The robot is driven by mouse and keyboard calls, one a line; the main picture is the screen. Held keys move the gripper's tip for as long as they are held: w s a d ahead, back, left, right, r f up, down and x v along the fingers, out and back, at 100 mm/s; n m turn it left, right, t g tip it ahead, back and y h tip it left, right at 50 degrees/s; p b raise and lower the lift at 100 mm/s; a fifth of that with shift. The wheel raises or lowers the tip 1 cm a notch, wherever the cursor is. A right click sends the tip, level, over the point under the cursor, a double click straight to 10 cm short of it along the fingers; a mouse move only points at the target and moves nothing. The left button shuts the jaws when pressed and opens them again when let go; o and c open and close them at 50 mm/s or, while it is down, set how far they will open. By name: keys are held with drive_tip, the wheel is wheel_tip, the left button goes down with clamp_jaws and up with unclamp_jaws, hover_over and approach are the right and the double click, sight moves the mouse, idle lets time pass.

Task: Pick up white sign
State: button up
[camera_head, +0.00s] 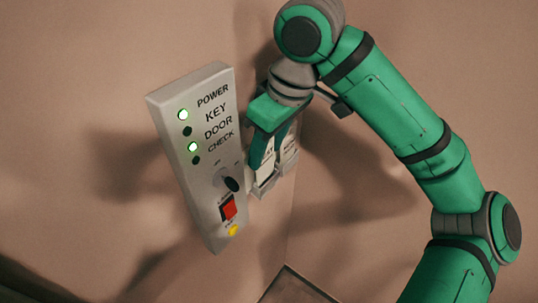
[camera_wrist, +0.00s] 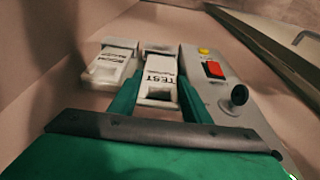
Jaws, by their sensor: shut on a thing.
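A white sign (camera_wrist: 158,68) lettered "TEST" sits between the green fingers of my gripper (camera_wrist: 158,94) in the wrist view. In the head view my gripper (camera_head: 266,172) reaches down beside the wall panel, its fingers shut on this white sign (camera_head: 265,160), partly hidden by them. A second white sign (camera_wrist: 112,62) with small dark lettering is to the left in the wrist view. This second sign (camera_head: 290,152) also shows just right of the fingers in the head view. I cannot tell whether the held sign touches the wall.
A grey control panel (camera_head: 212,180) with lights, a dark knob, a red switch and a yellow button is close to my gripper. It also shows right of the fingers in the wrist view (camera_wrist: 200,82). Bare beige wall (camera_head: 80,90) spreads left of the panel.

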drive_tip(key=s+d+r, duration=0.2)
drive_tip(key=s+r, duration=0.7)
drive_tip(key=s, duration=0.4)
drive_tip(key=shift+s+d+r, duration=0.2)
drive_tip(key=shift+s+d, duration=0.1)
drive_tip(key=shift+d, duration=0.05)
drive_tip(key=shift+w, duration=0.1)
idle(0.4)
